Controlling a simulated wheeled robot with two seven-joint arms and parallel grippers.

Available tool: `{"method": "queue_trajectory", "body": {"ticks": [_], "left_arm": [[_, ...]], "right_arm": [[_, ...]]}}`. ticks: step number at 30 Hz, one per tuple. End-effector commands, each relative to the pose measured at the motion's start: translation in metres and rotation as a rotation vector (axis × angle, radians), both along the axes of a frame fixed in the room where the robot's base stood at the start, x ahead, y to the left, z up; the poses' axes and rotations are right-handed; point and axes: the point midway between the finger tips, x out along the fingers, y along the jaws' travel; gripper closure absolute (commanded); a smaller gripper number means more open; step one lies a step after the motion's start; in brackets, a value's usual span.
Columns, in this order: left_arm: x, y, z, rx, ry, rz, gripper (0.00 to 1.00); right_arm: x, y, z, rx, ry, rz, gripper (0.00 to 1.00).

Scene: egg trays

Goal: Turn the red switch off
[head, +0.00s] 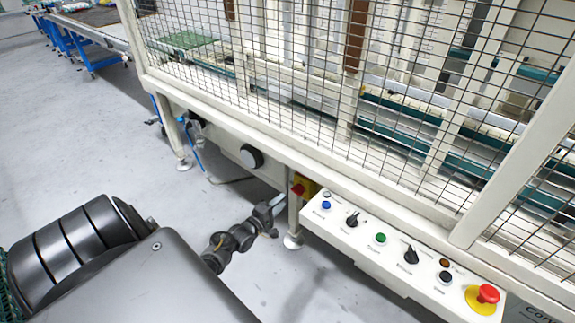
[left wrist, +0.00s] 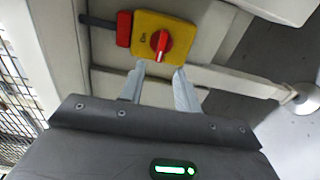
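The red switch (left wrist: 160,42) is a round red knob with a pale pointer mark, set on a yellow plate (left wrist: 182,27) in the left wrist view. In the head view the yellow plate (head: 298,189) shows small and partly hidden on the machine frame, beside the control panel's left end. My left gripper (left wrist: 160,68) is open and empty. Its two fingers point at the plate's lower edge, one on each side of the knob's line, with the knob beyond the tips. In the head view this gripper (head: 277,201) is just left of the switch. My right gripper is not in view.
A control panel (head: 370,255) with several buttons and a red emergency stop (head: 488,294) runs along the front right. A wire mesh fence (head: 330,80) rises behind it. A red block (left wrist: 124,29) sits beside the yellow plate. The grey floor (head: 90,130) at left is clear.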

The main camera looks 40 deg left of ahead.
Motion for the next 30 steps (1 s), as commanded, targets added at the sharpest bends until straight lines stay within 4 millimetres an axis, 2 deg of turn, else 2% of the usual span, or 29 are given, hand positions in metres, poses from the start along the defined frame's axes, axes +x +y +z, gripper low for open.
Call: {"method": "queue_trajectory", "body": {"ticks": [3,9,30], "left_arm": [[-0.022,-0.001,0.001,0.000,0.001,-0.001,0.67],[-0.043,-0.002,0.000,0.000,0.000,-0.001,0.67],[-0.046,-0.002,0.000,0.010,0.000,-0.001,0.67]], "right_arm": [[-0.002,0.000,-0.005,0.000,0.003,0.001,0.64],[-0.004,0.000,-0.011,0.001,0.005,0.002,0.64],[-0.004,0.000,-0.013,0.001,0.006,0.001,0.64]]}}
